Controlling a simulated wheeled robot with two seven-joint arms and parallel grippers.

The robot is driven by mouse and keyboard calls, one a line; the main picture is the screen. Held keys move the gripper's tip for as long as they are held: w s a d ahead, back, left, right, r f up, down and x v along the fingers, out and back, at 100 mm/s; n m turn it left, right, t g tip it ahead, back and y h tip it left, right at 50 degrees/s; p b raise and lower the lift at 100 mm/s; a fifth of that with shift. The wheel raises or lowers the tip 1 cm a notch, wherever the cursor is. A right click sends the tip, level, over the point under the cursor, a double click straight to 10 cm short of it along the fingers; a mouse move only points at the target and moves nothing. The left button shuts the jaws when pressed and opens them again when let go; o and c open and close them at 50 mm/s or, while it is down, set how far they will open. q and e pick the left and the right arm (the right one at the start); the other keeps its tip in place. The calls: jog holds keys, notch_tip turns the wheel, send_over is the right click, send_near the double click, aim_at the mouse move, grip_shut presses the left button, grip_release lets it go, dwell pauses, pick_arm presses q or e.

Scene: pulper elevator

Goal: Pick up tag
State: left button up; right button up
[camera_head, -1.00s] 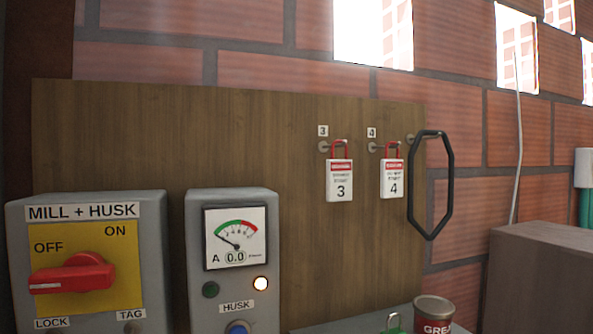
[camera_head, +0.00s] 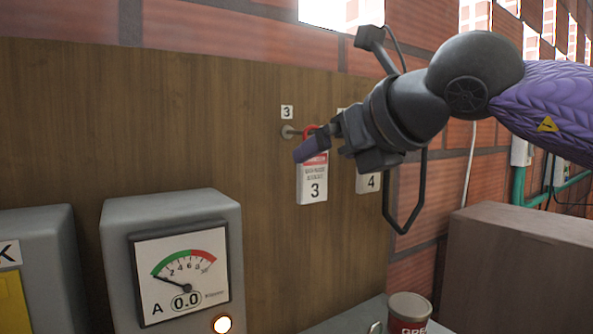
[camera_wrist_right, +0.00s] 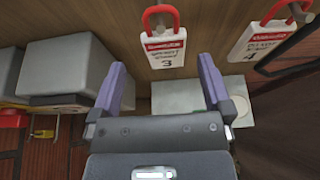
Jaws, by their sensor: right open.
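Tag 3 (camera_head: 312,180) is a white card with a red band and a red loop, hanging from a peg on the wooden board. Tag 4 (camera_head: 368,183) hangs to its right, partly hidden behind my right gripper (camera_head: 318,150). In the wrist view, tag 3 (camera_wrist_right: 166,50) hangs ahead of the two purple fingers of my right gripper (camera_wrist_right: 162,85), roughly centred between them. Tag 4 (camera_wrist_right: 262,40) is to the right, outside the fingers. The right gripper is open and empty; no contact with tag 3 is clear. My left gripper is out of view.
A grey meter box (camera_head: 172,260) stands at the lower left, its needle near zero. A black loop handle (camera_head: 405,205) hangs right of tag 4. A can (camera_head: 408,312) stands on a grey ledge below. A brown box (camera_head: 520,255) is at the right.

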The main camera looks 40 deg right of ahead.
aim_at(315, 160)
jog(key=x, duration=0.3)
jog(key=p+x, duration=0.1)
jog(key=x, duration=0.1)
jog(key=shift+w+d, duration=0.15)
jog(key=shift+d, duration=0.15)
jog(key=shift+c, duration=1)
jog(key=c, duration=1)
